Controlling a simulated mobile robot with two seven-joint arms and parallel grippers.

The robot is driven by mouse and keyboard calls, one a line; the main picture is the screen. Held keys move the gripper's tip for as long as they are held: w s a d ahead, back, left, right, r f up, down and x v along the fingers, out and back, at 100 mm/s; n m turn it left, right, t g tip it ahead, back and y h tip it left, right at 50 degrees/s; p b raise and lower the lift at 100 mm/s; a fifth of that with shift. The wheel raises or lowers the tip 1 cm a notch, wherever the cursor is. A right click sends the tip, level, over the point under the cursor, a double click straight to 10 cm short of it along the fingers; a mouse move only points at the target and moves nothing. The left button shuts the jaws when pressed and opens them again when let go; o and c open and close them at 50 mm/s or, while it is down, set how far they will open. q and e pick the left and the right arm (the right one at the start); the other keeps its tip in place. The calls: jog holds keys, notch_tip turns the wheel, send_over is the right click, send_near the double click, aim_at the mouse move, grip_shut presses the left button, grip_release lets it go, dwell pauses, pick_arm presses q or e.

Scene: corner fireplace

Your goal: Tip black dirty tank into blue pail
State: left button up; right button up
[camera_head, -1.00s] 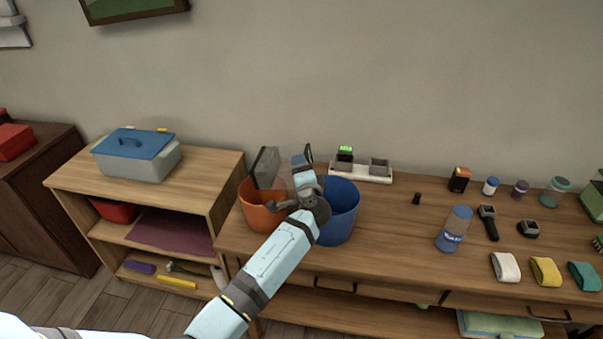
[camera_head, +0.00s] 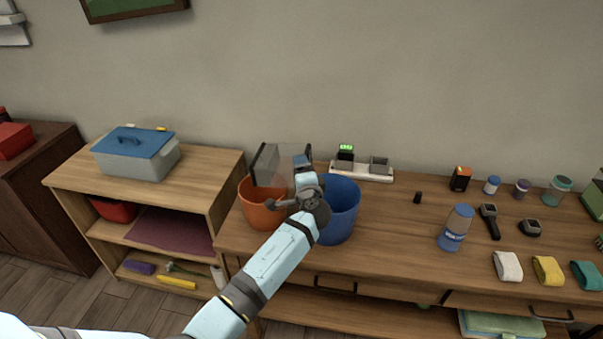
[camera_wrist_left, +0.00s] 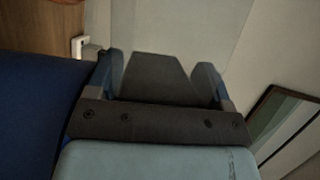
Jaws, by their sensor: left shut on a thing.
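The black dirty tank (camera_head: 265,164) is a see-through box with a black end. In the head view it is in the air above the orange pail (camera_head: 263,213), its black end facing left. My left gripper (camera_head: 303,164) is shut on it at its right side, and my wrist hides part of both pails. The blue pail (camera_head: 340,210) stands right of the orange one, under my wrist. In the left wrist view the fingers (camera_wrist_left: 160,78) have the dark part of the tank between them, and the blue pail (camera_wrist_left: 35,115) fills the left. My right gripper is out of view.
A white charging dock (camera_head: 362,172) stands behind the blue pail on the wooden table (camera_head: 385,225). A blue-capped bottle (camera_head: 455,230) and several small items are farther right. A low shelf with a lidded box (camera_head: 137,155) is left.

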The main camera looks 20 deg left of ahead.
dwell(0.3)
pick_arm(q)
jog(key=shift+f+m+b, duration=0.2)
jog(key=shift+m+b, duration=0.1)
jog(key=shift+b, duration=0.1)
jog(key=shift+m+t, duration=0.3)
dwell(0.5)
jog(key=shift+r+m+y, duration=0.1)
jog(key=shift+m+y, duration=0.2)
jog(key=shift+m, duration=0.2)
